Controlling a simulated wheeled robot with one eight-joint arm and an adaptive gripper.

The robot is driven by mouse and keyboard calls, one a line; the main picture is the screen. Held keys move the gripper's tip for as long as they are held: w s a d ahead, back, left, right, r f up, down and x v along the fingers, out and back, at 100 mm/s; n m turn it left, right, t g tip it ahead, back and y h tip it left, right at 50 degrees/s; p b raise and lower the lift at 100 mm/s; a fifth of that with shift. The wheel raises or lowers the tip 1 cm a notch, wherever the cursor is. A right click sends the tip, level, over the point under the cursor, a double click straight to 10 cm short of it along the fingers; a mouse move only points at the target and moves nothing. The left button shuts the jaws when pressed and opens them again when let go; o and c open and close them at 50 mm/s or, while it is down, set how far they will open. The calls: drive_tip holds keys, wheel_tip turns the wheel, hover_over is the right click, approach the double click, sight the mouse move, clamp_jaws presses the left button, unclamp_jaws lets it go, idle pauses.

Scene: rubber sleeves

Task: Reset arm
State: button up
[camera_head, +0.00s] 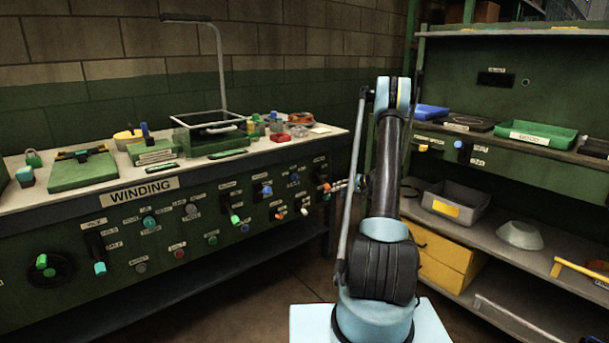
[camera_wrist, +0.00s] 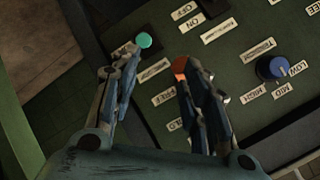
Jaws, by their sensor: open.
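My gripper shows in the wrist view (camera_wrist: 158,62) with its two dark jointed fingers spread apart and nothing between them but the labelled green panel (camera_wrist: 225,95). The left fingertip is close to a teal knob (camera_wrist: 145,40), and the right fingertip is close to an orange-red knob (camera_wrist: 180,68); I cannot tell if either touches. In the head view my arm (camera_head: 388,190) stands upright in the middle. Its wrist end (camera_head: 350,186) is partly hidden behind the arm and points left at the right end of the winding bench's panel (camera_head: 200,215).
The winding bench (camera_head: 325,135) carries a framed stand, green blocks and small parts. A blue knob (camera_wrist: 269,68) lies right of the fingers. On the right, a green shelf rack (camera_head: 540,150) holds a green tray (camera_head: 535,133), a grey bin (camera_head: 455,203) and a yellow box (camera_head: 445,262).

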drive_tip(key=s+a+r+g+h, duration=0.2)
drive_tip(key=s+a+r, duration=0.3)
drive_tip(key=s+r, duration=0.8)
drive_tip(key=s+a+r+g+h, duration=0.2)
drive_tip(key=s+a+r, duration=0.2)
drive_tip(key=s+r, duration=0.85)
drive_tip(key=s+f+g+h, duration=0.1)
drive_tip(key=s+f+h, duration=0.15)
drive_tip(key=s, duration=1.85)
drive_tip(key=s+d+f+h, duration=0.1)
drive_tip(key=s+f, duration=0.3)
drive_tip(key=s, duration=0.4)
drive_tip(key=s+d+f+h, duration=0.1)
drive_tip(key=s+f, duration=0.2)
drive_tip(key=s, duration=0.6)
drive_tip(key=shift+d+f+n+g, duration=0.4)
